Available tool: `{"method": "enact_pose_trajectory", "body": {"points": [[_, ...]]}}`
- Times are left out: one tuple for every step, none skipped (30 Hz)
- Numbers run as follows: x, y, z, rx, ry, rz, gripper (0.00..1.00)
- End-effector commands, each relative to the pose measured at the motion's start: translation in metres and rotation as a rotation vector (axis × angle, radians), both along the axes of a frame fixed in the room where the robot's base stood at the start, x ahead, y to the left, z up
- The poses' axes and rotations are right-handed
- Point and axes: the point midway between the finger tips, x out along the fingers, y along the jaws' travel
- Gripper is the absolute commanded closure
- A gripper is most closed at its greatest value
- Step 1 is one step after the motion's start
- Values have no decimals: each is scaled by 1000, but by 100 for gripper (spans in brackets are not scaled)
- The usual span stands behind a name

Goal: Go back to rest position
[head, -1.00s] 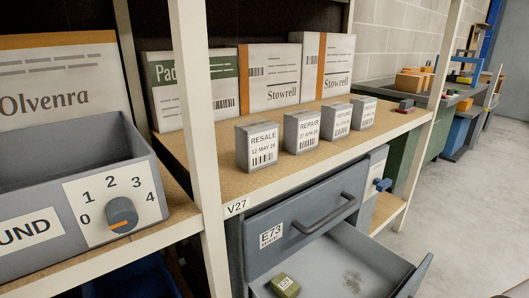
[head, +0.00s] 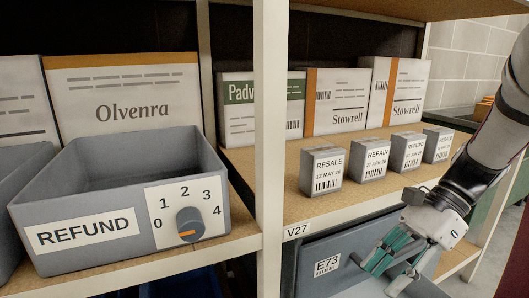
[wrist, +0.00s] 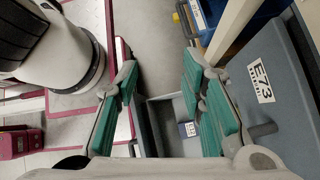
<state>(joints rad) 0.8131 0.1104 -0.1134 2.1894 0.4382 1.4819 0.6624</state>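My gripper (head: 392,258) is at the lower right of the head view, in front of the E73 drawer (head: 328,265). In the wrist view its two green-padded fingers (wrist: 162,110) are spread wide apart with nothing between them. The drawer is pulled out, and its label and handle show at the right of the wrist view (wrist: 285,80). A small block with a white label (wrist: 188,129) lies inside the drawer. My arm comes in from the right edge of the head view.
A grey REFUND bin (head: 85,237) with a dial (head: 190,223) stands on the left shelf. Several small labelled boxes stand on the right shelf, including the RESALE box (head: 322,171). A white upright post (head: 270,120) divides the shelves. Open floor (wrist: 165,40) shows beyond the fingers.

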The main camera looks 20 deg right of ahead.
Motion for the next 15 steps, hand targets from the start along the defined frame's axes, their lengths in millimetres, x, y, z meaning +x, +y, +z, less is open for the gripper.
{"method": "enact_pose_trajectory", "body": {"points": [[-3, 20, 9, -45, -42, 108, 64], [-6, 30, 13, -70, -65, 174, 64], [-11, 43, 17, -101, -97, 260, 64], [-15, 52, 20, -124, -121, 323, 64], [-19, 60, 23, -148, -144, 387, 64], [-26, 71, 26, -178, -176, 472, 64], [-30, 78, 28, -201, -201, 536, 64], [-36, 86, 30, -222, -226, 601, 64], [-43, 94, 32, -251, -260, 688, 64], [-49, 100, 33, -272, -283, 753, 64], [-55, 106, 34, -293, -309, 816, 64], [-63, 112, 35, -320, -341, 902, 64], [-68, 116, 35, -341, -366, 964, 64], [-74, 120, 35, -360, -390, 1025, 64], [-81, 123, 35, -384, -419, 1100, 64]]}}
